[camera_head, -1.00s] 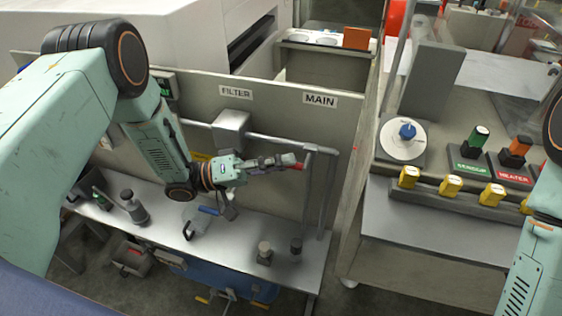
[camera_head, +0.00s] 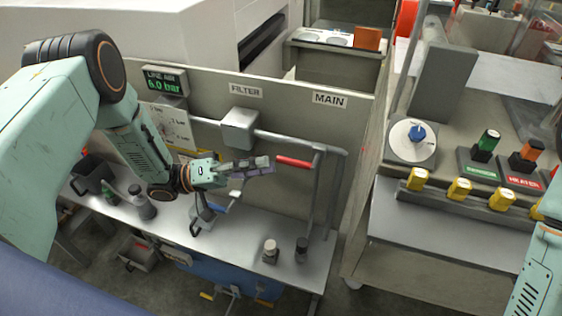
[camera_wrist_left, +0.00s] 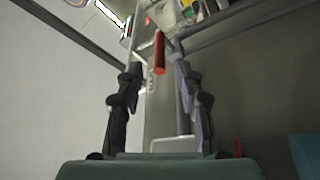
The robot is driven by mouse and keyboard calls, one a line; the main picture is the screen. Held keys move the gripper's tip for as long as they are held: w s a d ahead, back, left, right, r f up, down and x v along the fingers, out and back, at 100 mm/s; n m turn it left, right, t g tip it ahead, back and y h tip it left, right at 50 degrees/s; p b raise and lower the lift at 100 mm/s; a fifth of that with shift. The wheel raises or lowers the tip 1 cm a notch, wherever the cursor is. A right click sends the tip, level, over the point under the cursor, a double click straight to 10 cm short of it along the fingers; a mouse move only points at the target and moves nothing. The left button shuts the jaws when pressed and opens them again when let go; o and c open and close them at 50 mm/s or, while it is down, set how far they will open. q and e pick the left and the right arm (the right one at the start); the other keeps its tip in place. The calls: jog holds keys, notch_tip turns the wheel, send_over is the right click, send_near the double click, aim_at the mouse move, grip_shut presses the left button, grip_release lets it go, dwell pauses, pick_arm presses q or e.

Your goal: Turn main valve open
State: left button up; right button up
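The main valve's red handle (camera_head: 295,161) lies about level under the MAIN label (camera_head: 330,99), beside the grey pipes. My left gripper (camera_head: 270,164) is just left of the handle's free end, pointing toward it. In the left wrist view, the red handle (camera_wrist_left: 159,52) shows between and beyond the two fingers of my left gripper (camera_wrist_left: 158,78). The fingers are apart and neither appears to touch it. My right arm shows at the right edge, but its gripper is out of view.
A blue-handled valve (camera_head: 213,207) sits below my left gripper. Small knobs (camera_head: 270,250) stand on the steel bench (camera_head: 235,250). A pressure display (camera_head: 165,80) reads 6.0 bar. At right is a console with a blue knob (camera_head: 417,133) and yellow switches (camera_head: 459,189).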

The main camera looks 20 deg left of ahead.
pick_arm(q)
jog(key=shift+v, duration=2.8)
jog(key=w+d+f+n+t+y, duration=0.3)
jog(key=d+f+n+t+y, duration=0.15)
jog(key=d+f+y, duration=0.2)
jog(key=s+f+y, duration=0.1)
jog(key=f, duration=0.2)
jog(key=s+f+y+b, duration=0.1)
jog(key=f+y, duration=0.1)
jog(key=s+f+g+y, duration=0.1)
jog(key=s+f+y, duration=0.1)
jog(key=f, duration=0.1)
jog(key=shift+d+f, duration=0.35)
jog(key=shift+d, duration=0.05)
jog(key=s+a+f+g+y, duration=0.2)
jog(key=s+g, duration=0.1)
jog(key=s, duration=0.5)
jog(key=s+a+f+m+g+y+b, duration=0.1)
jog(key=s+a+f+g+y, duration=0.1)
jog(key=s, duration=0.7)
jog(key=s+a+f+g+y, duration=0.1)
jog(key=s+g+y, duration=0.3)
jog(key=s, duration=0.5)
jog(key=shift+a+f, duration=0.4)
jog(key=shift+a, duration=0.15)
